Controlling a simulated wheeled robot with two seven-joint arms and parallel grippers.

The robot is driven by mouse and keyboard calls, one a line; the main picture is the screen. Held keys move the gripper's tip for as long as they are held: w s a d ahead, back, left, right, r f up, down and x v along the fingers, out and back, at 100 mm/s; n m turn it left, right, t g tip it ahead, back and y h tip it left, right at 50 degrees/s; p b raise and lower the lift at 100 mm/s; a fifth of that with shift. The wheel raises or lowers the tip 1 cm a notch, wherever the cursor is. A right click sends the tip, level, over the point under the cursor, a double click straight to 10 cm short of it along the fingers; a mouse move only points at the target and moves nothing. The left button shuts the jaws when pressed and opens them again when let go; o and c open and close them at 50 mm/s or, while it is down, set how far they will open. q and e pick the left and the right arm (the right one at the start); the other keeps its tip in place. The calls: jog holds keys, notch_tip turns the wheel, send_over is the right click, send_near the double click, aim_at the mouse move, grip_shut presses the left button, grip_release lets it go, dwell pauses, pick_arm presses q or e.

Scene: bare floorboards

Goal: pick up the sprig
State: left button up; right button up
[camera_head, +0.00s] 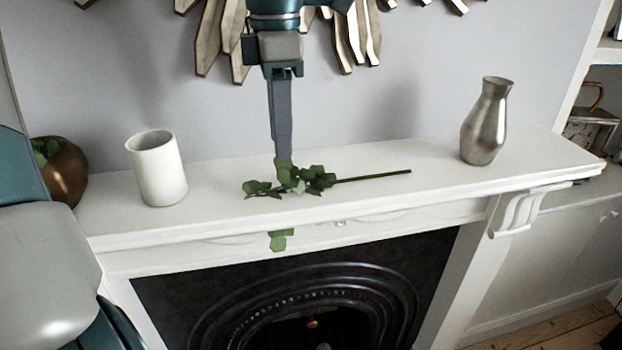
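The sprig (305,181) has green leaves and a thin dark stem that points right. A bit of green leaf shows lower, in front of the mantel's front face. My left gripper (283,158) points straight down from the top of the camera_head view, its tips at the leafy part of the sprig. I see its fingers edge-on as one grey column, so the gap between them is hidden. My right gripper is not in view.
A white cup (157,168) stands left of the sprig. A brown pot (66,172) with greenery is at the far left, partly behind my arm. A metal vase (486,122) stands to the right. A gold wall ornament (350,35) hangs behind. The fireplace (310,295) is below.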

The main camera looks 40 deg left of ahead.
aim_at(284, 186)
pick_arm(q)
jog(key=shift+f, duration=1.6)
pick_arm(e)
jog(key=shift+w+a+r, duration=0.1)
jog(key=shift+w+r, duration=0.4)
pick_arm(q)
jog(key=shift+p, duration=0.3)
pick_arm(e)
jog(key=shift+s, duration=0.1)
